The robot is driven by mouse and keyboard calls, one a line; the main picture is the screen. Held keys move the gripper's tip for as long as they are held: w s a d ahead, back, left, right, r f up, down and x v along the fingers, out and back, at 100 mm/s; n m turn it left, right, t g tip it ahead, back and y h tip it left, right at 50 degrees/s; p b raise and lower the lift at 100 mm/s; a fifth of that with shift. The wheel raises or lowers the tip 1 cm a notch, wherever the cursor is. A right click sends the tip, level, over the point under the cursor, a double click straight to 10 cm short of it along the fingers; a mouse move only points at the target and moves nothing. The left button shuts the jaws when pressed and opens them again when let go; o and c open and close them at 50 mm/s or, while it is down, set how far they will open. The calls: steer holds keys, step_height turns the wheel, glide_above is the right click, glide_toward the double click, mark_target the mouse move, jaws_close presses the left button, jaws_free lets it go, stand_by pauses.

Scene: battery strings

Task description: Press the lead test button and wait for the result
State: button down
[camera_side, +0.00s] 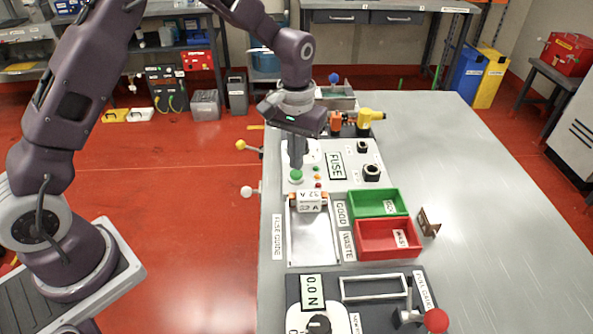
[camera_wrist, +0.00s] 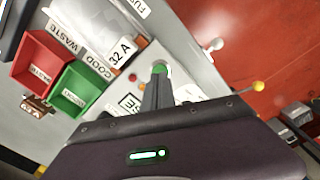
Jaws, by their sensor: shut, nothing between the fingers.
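The round green button (camera_side: 296,177) sits on the light panel (camera_side: 345,158) labelled "FUSE". My gripper (camera_side: 297,166) is shut and points down, its fingertips right at the button. I cannot tell whether they touch it or press it. In the wrist view, the green button (camera_wrist: 160,68) shows just at the ends of my gripper's fingers (camera_wrist: 157,78), partly covered by them. A white fuse block marked "32 A" (camera_side: 311,201) lies in front of the button at the top of the fuse guide. Small orange and red lamps (camera_side: 317,177) are beside the button.
A green bin (camera_side: 378,193) and a red bin (camera_side: 362,255) stand to the right, near "GOOD" and "WASTE" labels. White-ball (camera_side: 247,192) and yellow-ball (camera_side: 241,145) levers stick out at the left edge. A dial panel (camera_side: 338,320) is at the front. The table's right side is clear.

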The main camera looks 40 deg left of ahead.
mark_target(296, 173)
steer(key=shift+f, duration=1.15)
steer(key=shift+r, duration=3.05)
steer(key=s+r+t, duration=0.2)
steer(key=s+r, duration=0.4)
steer(key=r, duration=0.4)
steer(key=s+a+r+m+t, duration=0.1)
steer(key=s+r, duration=0.1)
steer(key=s, duration=0.9)
steer(key=s+a+r+m+t, duration=0.1)
steer(key=s+r+m+t, duration=0.1)
steer(key=s, duration=0.9)
steer(key=shift+s+a+r+t, duration=0.15)
steer(key=shift+s+r+t, duration=0.15)
steer(key=shift+r, duration=0.1)
